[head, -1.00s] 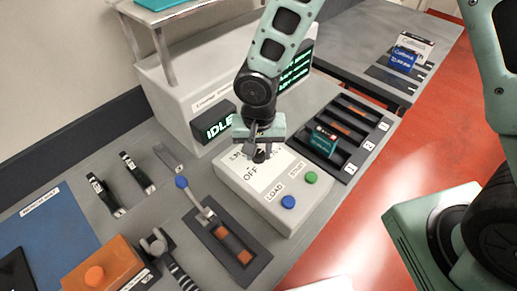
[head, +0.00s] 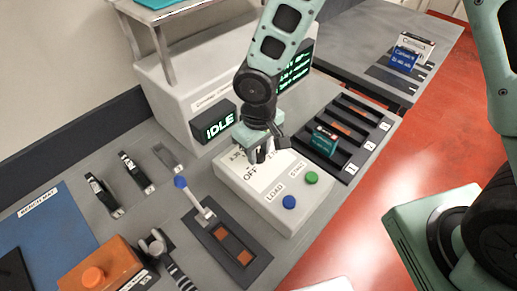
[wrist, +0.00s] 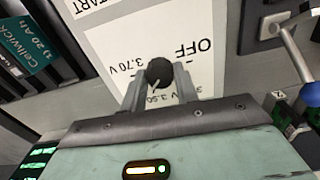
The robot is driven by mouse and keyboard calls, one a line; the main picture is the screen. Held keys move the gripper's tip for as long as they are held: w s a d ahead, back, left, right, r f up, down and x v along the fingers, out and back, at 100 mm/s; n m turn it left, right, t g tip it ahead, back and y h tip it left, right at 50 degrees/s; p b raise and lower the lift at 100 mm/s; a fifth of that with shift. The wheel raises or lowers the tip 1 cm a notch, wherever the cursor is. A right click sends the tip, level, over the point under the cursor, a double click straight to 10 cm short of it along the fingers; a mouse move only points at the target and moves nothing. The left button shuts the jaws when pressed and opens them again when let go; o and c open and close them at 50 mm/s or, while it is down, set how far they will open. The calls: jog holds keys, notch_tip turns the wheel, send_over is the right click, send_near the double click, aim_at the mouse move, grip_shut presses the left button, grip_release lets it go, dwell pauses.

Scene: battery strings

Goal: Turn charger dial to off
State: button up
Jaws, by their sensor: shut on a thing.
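The charger's control box (head: 313,211) is a pale block with a white label panel, on the bench in the middle of the head view. Its round black dial (wrist: 158,73) sits between my fingertips in the wrist view. Printed around it are OFF (wrist: 196,48), 3.70 V (wrist: 125,66) and a partly hidden lower voltage mark. A thin pale line on the knob seems to point toward the lower voltage print, away from OFF. My gripper (head: 265,152) points down at the panel and is shut on the dial. In the head view my gripper hides most of the dial.
A blue LOAD button (head: 289,202) and a green START button (head: 312,178) sit close to the dial. The screen (head: 219,123) reads IDLE. A blue-tipped lever (head: 181,183) stands at left, and a battery rack (head: 353,128) lies at right.

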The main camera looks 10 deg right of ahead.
jog(key=n, duration=0.4)
jog(key=shift+n, duration=0.4)
jog(key=n+p, duration=0.1)
jog(key=n, duration=0.2)
jog(key=shift+n, duration=0.3)
jog(key=n+p, duration=0.1)
jog(key=n, duration=0.2)
jog(key=shift+r+n, duration=0.1)
jog(key=shift+n, duration=0.2)
jog(key=n+p, duration=0.1)
jog(key=n, duration=0.2)
jog(key=shift+n, duration=0.3)
jog(key=n+p, duration=0.2)
jog(key=n, duration=0.4)
jog(key=n+p, duration=0.3)
jog(key=n, duration=0.2)
jog(key=shift+n, duration=0.4)
jog(key=o, duration=1)
